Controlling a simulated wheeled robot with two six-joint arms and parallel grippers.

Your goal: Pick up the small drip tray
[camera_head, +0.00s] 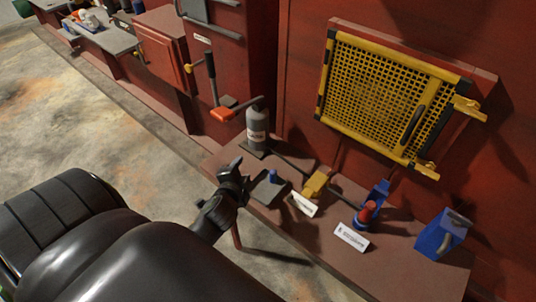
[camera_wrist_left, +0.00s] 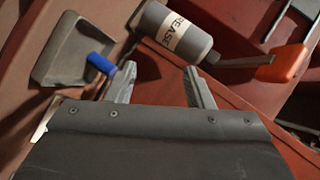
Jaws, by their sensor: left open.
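The small drip tray (camera_head: 264,193) is a flat dark grey pan with a blue grip, lying on the red-brown ledge (camera_head: 375,262). In the left wrist view the tray (camera_wrist_left: 68,58) is at the upper left, its blue grip (camera_wrist_left: 101,64) pointing toward my left gripper. My left gripper (camera_head: 241,175) is open and empty, just left of the tray in the head view. In the left wrist view the left gripper (camera_wrist_left: 160,82) has the blue grip beside its left finger, not between the fingers. My right gripper is not in view.
A grey grease bottle (camera_head: 257,125) stands behind the tray; an orange-handled lever (camera_head: 224,113) is near it. A yellow block (camera_head: 316,182), white labels (camera_head: 304,204), a blue-and-red device (camera_head: 368,212) and a blue box (camera_head: 442,234) sit rightward. A yellow mesh guard (camera_head: 385,95) hangs above.

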